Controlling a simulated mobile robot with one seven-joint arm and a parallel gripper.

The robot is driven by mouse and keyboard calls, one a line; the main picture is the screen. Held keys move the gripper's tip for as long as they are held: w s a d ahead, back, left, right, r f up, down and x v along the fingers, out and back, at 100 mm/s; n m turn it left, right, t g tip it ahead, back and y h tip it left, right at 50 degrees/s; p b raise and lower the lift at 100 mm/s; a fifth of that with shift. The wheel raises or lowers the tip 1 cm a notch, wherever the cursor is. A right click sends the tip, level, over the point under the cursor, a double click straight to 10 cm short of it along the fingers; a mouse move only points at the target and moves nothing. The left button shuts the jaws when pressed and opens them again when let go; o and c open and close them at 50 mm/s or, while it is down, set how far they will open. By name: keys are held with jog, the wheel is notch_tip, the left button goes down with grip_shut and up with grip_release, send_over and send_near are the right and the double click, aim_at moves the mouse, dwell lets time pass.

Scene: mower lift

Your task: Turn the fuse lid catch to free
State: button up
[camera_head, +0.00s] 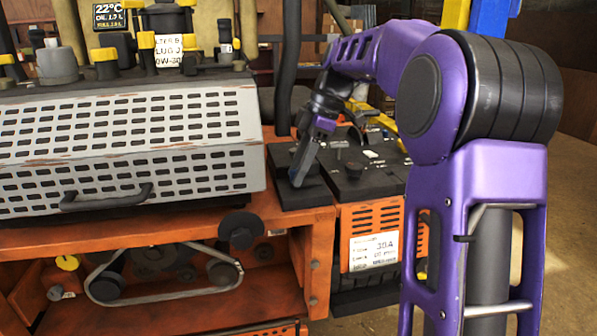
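My gripper (300,172) points down at a dark flat box lid (305,197) beside the grey slotted cover. Its fingertips are at or just above a small dark piece on that lid. I cannot tell whether they touch it. The gap between the fingers does not show from this side. A second dark panel (379,184) with a knob (347,153) and small pale labels lies just to the right. No part is clearly readable as the fuse lid catch; the gripper hides what is under it.
A grey slotted cover (130,140) with a black handle (107,198) fills the left. Yellow-capped parts stand behind. Open floor lies right.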

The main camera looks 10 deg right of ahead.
grip_shut()
jog(key=shift+m, duration=0.4)
jog(key=m+t+b, duration=0.1)
jog(key=m, duration=0.2)
jog(key=shift+s+m+t, duration=0.15)
jog(key=shift+m+t, duration=0.15)
jog(key=m, duration=0.2)
jog(key=m+t+h, duration=0.1)
jog(key=m, duration=0.1)
jog(key=shift+a+m+t, duration=0.15)
jog(key=shift+m+t, duration=0.15)
jog(key=m+h, duration=0.1)
jog(key=m, duration=0.3)
jog(key=shift+s+t+h, duration=0.1)
jog(key=shift+t+h, duration=0.3)
jog(key=shift+a+m+h+p, duration=0.1)
jog(key=shift+m+h+p, duration=0.7)
jog(key=shift+m, duration=1.7)
